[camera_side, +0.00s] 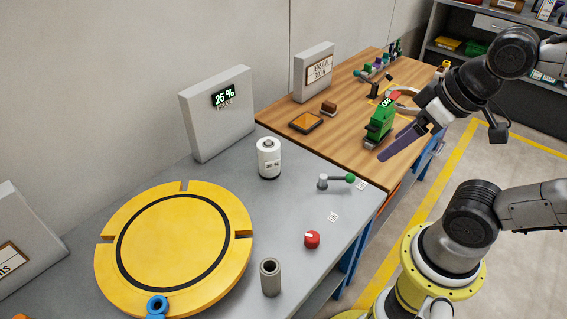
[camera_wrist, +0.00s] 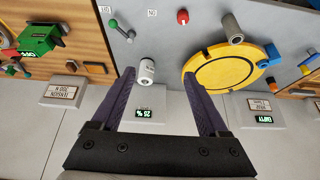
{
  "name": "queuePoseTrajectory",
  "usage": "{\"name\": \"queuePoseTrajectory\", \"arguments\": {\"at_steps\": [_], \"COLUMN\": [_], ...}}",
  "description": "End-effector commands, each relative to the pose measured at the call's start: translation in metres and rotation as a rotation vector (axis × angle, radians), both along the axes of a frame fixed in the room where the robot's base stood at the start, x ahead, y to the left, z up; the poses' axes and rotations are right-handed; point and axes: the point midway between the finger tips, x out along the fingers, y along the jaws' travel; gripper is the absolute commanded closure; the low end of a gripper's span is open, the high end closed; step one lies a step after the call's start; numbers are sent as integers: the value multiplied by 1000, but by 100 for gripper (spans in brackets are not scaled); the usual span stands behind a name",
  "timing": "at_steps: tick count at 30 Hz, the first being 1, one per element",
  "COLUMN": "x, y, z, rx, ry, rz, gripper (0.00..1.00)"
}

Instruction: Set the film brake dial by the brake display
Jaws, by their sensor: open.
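The grey display box (camera_side: 216,115) stands at the back of the grey table and reads "25 %" in green, with small unclear text below. It appears upside down in the wrist view (camera_wrist: 152,113). A white cylinder with a marked band (camera_side: 269,158) stands in front of the display. My gripper (camera_side: 383,157) is in the air to the right, apart from the knob. Its purple fingers are spread and empty in the wrist view (camera_wrist: 158,73).
A yellow slotted turntable (camera_side: 175,245) fills the table's left. A grey tube (camera_side: 270,277) stands beside it, and a green-knobbed lever (camera_side: 336,182) is behind the red knob.

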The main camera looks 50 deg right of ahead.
Motion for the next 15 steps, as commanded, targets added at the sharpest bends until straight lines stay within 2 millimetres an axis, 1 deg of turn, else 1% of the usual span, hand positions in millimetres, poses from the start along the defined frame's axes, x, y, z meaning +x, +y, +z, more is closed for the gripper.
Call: {"name": "queuePoseTrajectory", "arguments": {"at_steps": [15], "x": [2], "y": [0], "z": [1], "rx": [-14], "ry": [-6], "rz": [26], "gripper": [22]}}
